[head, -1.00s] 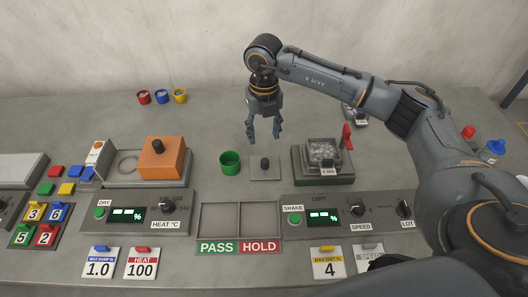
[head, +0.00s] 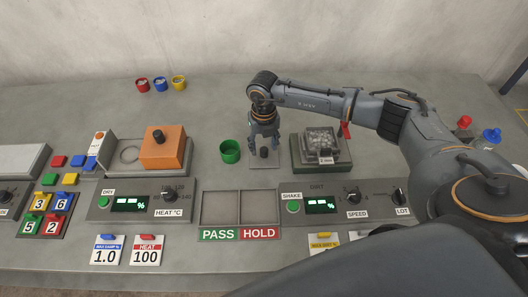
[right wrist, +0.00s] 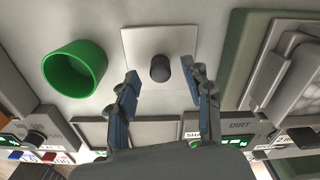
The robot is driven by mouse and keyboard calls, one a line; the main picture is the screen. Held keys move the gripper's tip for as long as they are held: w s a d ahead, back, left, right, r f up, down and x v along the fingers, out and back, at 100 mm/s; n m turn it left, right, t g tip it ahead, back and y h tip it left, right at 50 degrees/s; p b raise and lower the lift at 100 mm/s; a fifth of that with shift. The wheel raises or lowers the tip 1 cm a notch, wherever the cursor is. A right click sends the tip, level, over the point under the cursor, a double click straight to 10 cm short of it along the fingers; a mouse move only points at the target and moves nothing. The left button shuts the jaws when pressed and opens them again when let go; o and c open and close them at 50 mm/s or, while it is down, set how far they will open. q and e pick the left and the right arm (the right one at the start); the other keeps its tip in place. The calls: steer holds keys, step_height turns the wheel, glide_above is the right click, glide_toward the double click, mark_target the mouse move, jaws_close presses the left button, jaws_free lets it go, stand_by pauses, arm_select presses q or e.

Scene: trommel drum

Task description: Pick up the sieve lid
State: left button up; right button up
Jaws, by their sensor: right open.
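The sieve lid is a flat light-grey square plate (right wrist: 140,42) with a dark knob in its middle. It lies on the bench between the green cup and the sieve machine, and it also shows in the head view (head: 258,163). My right gripper (head: 264,147) points down just above the lid. I cannot tell whether the fingertips touch the lid. My left gripper is not in view.
A green cup (head: 230,151) stands just left of the lid. The shaker with its sieve box (head: 320,146) stands close on the right. The PASS and HOLD tray (head: 240,208) is in front. The bench behind is mostly clear.

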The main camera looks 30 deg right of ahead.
steer(key=shift+f, duration=0.6)
steer(key=shift+w+f, duration=0.1)
steer(key=shift+f, duration=0.4)
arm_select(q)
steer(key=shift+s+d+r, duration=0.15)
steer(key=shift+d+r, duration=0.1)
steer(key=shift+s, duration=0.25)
arm_select(e)
jaws_close()
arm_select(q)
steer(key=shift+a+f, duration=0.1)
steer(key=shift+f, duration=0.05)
arm_select(e)
steer(key=shift+r, duration=0.2)
